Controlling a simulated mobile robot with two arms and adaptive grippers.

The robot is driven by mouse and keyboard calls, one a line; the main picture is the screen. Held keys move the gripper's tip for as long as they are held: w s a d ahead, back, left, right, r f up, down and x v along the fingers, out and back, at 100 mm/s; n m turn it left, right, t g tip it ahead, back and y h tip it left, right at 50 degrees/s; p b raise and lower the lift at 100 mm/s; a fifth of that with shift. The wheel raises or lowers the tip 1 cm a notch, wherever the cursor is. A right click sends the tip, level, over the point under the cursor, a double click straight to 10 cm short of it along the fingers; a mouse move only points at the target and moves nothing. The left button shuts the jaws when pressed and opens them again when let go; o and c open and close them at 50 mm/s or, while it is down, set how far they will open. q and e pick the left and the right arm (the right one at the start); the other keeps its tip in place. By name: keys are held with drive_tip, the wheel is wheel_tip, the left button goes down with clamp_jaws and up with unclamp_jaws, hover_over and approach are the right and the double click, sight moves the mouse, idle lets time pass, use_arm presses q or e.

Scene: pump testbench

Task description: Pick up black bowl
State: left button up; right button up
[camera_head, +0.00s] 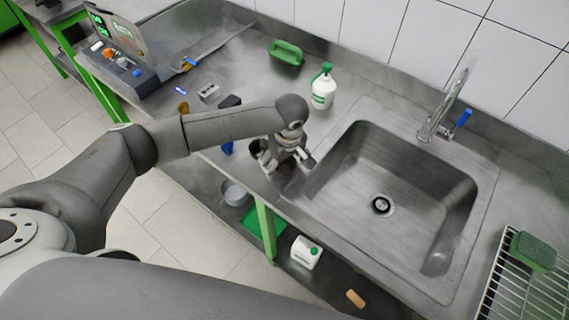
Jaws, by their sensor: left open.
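My left arm reaches in from the left over the steel counter. My left gripper (284,160) points down beside the left rim of the sink, with its fingers apart. A dark, rounded patch (287,181) shows just below the fingers at the counter's front edge. It may be the black bowl, but the gripper covers part of it and I cannot tell its shape. I cannot tell whether the fingers touch it. My right gripper is out of the picture.
The empty sink (400,205) has a faucet (440,115) behind it. A white bottle with a green pump (323,88) and a green container (286,52) stand behind my gripper. A wire rack (520,290) holds a green sponge (533,250). Small items lie at left.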

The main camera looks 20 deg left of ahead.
use_arm(q)
drive_tip(key=shift+f, duration=0.3)
drive_tip(key=c, duration=1.1)
drive_tip(key=shift+c, duration=0.2)
drive_tip(key=shift+w+r, duration=0.1)
drive_tip(key=shift+r, duration=0.05)
